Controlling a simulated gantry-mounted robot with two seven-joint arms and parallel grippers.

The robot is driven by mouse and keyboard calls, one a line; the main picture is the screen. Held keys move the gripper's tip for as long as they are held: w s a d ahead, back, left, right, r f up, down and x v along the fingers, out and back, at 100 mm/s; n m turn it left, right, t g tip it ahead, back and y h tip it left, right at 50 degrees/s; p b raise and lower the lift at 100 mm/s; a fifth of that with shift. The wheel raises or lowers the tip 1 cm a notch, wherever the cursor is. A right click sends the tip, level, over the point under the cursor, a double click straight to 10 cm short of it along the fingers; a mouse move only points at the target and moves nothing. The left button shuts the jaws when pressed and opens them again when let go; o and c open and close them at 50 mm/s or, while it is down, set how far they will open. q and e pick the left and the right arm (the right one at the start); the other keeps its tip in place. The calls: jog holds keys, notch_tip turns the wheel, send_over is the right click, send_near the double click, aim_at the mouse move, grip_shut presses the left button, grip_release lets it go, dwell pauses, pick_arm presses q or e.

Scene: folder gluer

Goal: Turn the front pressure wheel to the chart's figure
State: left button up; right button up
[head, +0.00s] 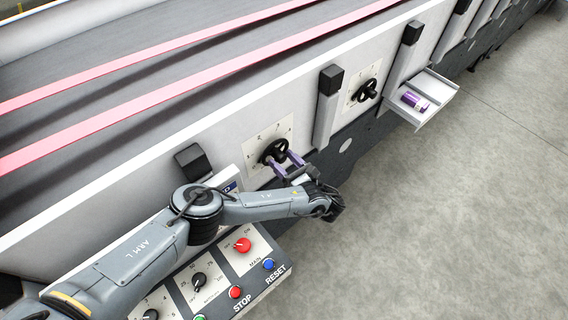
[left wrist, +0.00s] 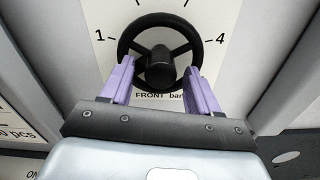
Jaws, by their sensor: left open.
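The front pressure wheel (head: 273,152) is a black three-spoked handwheel on a white dial plate (head: 254,138). In the left wrist view the wheel (left wrist: 158,22) faces me, with 1 at its left, 4 at its right and "FRONT bar" below. My left gripper (head: 286,160) is open, its purple fingers at the wheel's lower left and lower right rim. I cannot tell whether they touch it. No pointer reading is clear. A white card (left wrist: 18,134) at the left edge shows only "0 pcs"; no chart figure is readable. My right gripper is out of view.
A second black wheel (head: 367,91) sits farther along the machine. Beyond a black-capped post (head: 328,105), an open tray (head: 442,97) holds a purple-labelled item (head: 414,101). A control panel (head: 215,270) with knobs and buttons lies below my left arm. The floor at right is clear.

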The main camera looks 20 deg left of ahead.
pick_arm(q)
jog(key=shift+a, duration=0.1)
jog(key=c, duration=1)
jog(key=shift+c, duration=0.2)
